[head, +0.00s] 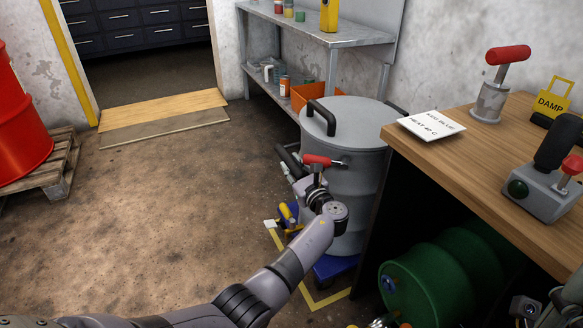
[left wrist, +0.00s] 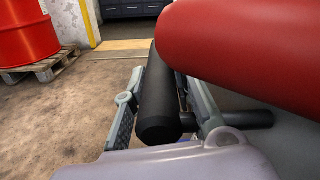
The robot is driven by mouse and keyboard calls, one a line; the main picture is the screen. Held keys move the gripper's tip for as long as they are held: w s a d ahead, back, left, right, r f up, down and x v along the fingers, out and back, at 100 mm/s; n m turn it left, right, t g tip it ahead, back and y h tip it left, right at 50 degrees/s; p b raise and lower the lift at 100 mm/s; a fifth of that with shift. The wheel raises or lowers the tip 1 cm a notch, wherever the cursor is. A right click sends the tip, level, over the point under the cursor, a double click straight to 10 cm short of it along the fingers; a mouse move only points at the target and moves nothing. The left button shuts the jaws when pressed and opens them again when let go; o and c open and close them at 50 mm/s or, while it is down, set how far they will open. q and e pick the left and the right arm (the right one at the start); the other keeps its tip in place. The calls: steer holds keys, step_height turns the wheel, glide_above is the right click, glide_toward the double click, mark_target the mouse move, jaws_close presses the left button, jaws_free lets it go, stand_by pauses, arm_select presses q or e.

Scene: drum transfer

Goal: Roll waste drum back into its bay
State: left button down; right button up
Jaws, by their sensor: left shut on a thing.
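The grey waste drum (head: 345,190) stands upright on a blue wheeled dolly (head: 335,265), beside the workbench. It has a black handle on its lid and a red-gripped lever (head: 318,160) on its side. My left gripper (head: 290,168) is at the drum's left side, shut on a black side handle (head: 286,156). In the left wrist view the black handle (left wrist: 160,100) lies between the two fingers, and the red grip (left wrist: 250,45) looms close above. Yellow floor lines (head: 325,300) show by the dolly; the drum hides part of them.
The wooden workbench (head: 475,165) stands right of the drum, with a green drum (head: 445,280) lying beneath it. A metal shelf (head: 300,28) is behind. A red drum (head: 15,125) stands on a pallet (head: 50,175) at left. The floor between is clear.

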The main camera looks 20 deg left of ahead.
arm_select(q)
steer(key=shift+w+d, duration=0.15)
steer(key=shift+d, duration=0.05)
steer(key=c, duration=1.6)
jaws_free()
steer(key=shift+r, duration=0.1)
steer(key=shift+o, duration=1.3)
steer(key=shift+d, duration=0.35)
steer(key=v, duration=1.1)
steer(key=shift+s+a, duration=0.15)
steer(key=shift+s, duration=0.3)
